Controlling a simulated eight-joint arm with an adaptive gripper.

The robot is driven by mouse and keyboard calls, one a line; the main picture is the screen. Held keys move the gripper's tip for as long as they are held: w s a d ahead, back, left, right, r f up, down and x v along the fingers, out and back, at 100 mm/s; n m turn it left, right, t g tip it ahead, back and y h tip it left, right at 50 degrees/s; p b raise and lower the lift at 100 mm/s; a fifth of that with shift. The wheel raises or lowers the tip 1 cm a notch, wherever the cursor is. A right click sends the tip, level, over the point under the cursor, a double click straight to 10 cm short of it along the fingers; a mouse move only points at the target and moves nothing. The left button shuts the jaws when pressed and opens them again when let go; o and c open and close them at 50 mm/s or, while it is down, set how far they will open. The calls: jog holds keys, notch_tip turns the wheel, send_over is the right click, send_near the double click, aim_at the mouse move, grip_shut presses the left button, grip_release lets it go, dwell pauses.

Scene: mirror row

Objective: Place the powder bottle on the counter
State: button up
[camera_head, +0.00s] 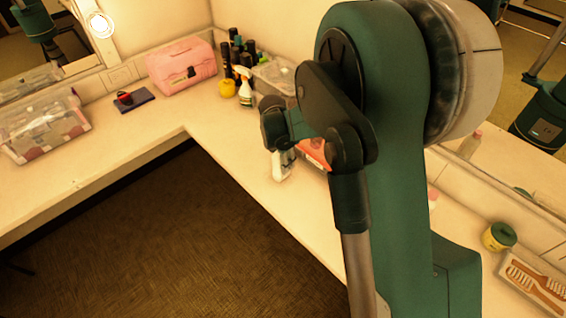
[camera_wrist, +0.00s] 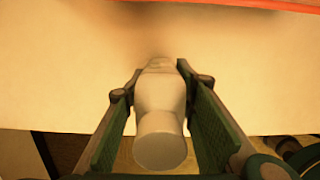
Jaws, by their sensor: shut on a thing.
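The powder bottle (camera_wrist: 160,110) is whitish with a rounded near end, and it sits between my fingers in the wrist view. My gripper (camera_wrist: 160,88) is shut on it, with one green-padded finger on each side. In the head view the bottle (camera_head: 282,165) shows pale and upright below my gripper, close to the inner edge of the right-hand counter (camera_head: 225,145). I cannot tell whether its base touches the counter. My arm hides part of the gripper and of the counter behind it.
A red-edged item (camera_head: 316,153) lies close behind the bottle. A spray bottle (camera_head: 245,92), a yellow item (camera_head: 227,88), dark bottles and a clear bin (camera_head: 275,75) crowd the corner. A pink case (camera_head: 183,65) stands left of them. A green-lidded jar (camera_head: 498,237) and brush tray (camera_head: 515,270) are right.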

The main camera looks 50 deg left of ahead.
jog(key=o, duration=1.1)
jog(key=shift+c, duration=0.2)
jog(key=shift+r, duration=0.1)
jog(key=r, duration=0.4)
jog(key=s+r, duration=0.1)
jog(key=r, duration=0.3)
jog(key=r+p, duration=0.1)
jog(key=r, duration=0.3)
jog(key=shift+s, duration=0.4)
jog(key=shift+f, duration=0.1)
